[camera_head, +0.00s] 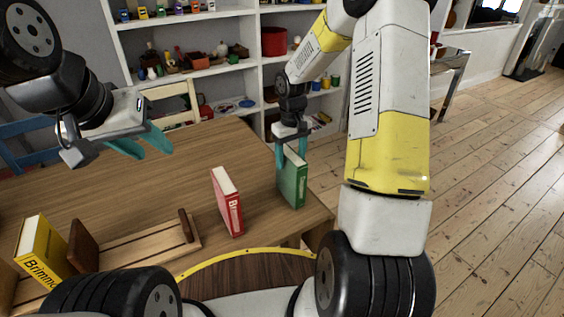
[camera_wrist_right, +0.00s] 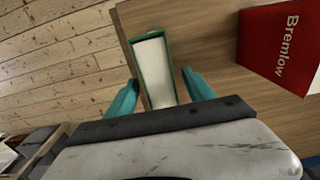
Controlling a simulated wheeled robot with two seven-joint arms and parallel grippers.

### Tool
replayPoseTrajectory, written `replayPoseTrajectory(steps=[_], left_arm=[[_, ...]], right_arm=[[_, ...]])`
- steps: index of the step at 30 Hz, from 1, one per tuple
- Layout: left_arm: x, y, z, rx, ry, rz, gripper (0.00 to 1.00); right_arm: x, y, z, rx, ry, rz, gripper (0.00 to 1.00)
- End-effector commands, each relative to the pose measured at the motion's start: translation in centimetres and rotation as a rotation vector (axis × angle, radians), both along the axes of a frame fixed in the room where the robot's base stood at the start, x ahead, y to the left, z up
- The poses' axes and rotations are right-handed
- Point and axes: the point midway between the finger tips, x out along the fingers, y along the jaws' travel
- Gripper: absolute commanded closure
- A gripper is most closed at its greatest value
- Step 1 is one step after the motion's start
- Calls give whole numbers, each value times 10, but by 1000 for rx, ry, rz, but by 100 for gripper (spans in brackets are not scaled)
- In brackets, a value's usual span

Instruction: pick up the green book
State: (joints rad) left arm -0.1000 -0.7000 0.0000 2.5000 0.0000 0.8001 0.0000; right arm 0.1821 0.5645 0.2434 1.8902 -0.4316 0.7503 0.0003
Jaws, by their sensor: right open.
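The green book (camera_head: 293,182) stands upright on the wooden table (camera_head: 190,160), near its right edge. My right gripper (camera_head: 291,158) is open over the book's top, with one teal finger on either side of it. In the right wrist view the green book (camera_wrist_right: 155,68) lies between the two open fingers (camera_wrist_right: 160,95), its pale page edge facing the camera. I cannot tell whether the fingers touch it. My left gripper (camera_head: 140,145) is open and empty above the table at the left.
A red book (camera_head: 228,203) stands upright left of the green one; it also shows in the right wrist view (camera_wrist_right: 282,45). A wooden book rack (camera_head: 145,245) and a yellow book (camera_head: 42,250) are at the front left. Shelves (camera_head: 190,60) stand behind.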

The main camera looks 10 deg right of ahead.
Motion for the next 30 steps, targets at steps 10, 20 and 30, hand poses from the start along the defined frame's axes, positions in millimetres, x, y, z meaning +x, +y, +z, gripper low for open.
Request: replayPoseTrajectory(steps=[10,20,30], left_arm=[[0,0,0,0,0,0,62],[0,0,0,0,0,0,62],[0,0,0,0,0,0,62]], right_arm=[[0,0,0,0,0,0,100],[0,0,1,0,0,0,100],[0,0,1,0,0,0,100]])
